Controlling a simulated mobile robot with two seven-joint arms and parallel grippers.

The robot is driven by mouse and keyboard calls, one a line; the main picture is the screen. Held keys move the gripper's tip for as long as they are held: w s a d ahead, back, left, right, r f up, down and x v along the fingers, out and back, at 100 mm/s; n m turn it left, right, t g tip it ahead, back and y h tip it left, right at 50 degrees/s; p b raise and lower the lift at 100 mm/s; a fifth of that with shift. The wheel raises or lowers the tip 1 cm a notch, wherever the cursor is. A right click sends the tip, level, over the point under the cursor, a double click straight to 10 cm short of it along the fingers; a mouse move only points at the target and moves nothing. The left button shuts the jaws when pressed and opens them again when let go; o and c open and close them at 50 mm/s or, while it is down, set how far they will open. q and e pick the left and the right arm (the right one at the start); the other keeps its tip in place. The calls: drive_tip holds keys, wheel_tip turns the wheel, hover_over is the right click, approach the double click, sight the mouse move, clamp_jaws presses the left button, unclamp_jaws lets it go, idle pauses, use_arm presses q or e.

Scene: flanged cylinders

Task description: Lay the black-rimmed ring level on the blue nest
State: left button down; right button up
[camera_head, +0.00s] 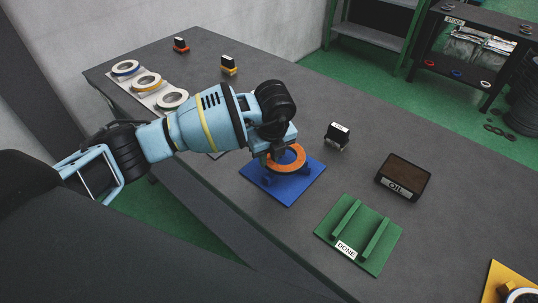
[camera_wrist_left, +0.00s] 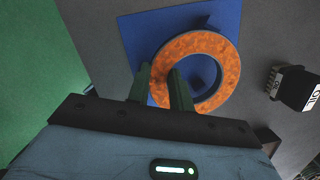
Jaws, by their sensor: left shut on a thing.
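An orange-faced ring (camera_head: 299,157) shows over the blue nest (camera_head: 288,191), with a dark curved edge below its orange face; I take it for the black-rimmed ring. My left gripper (camera_head: 270,157) is shut on the ring's near-left side. In the left wrist view the gripper's fingers (camera_wrist_left: 162,85) straddle the ring band (camera_wrist_left: 226,58), above the blue plate (camera_wrist_left: 135,35). The ring looks roughly level. I cannot tell whether it touches the nest. My right gripper is not in view.
A pale tray of rings (camera_head: 149,88) lies at the left. A small black-and-white block (camera_head: 338,134), an OIL box (camera_head: 403,177) and a green DONE rack (camera_head: 352,238) stand to the right of the nest. Bare table lies behind the nest.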

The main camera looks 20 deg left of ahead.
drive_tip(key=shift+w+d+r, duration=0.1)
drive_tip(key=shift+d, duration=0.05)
use_arm(q)
drive_tip(key=shift+r, duration=0.1)
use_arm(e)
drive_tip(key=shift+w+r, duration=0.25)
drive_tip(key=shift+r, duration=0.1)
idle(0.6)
use_arm(q)
drive_tip(key=shift+p, duration=0.35)
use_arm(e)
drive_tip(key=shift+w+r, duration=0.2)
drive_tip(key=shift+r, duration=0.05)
use_arm(q)
drive_tip(key=shift+w, duration=0.1)
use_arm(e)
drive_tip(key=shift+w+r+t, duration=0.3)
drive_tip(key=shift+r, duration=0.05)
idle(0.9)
use_arm(q)
drive_tip(key=shift+f, duration=0.2)
idle(0.4)
drive_tip(key=shift+f, duration=0.55)
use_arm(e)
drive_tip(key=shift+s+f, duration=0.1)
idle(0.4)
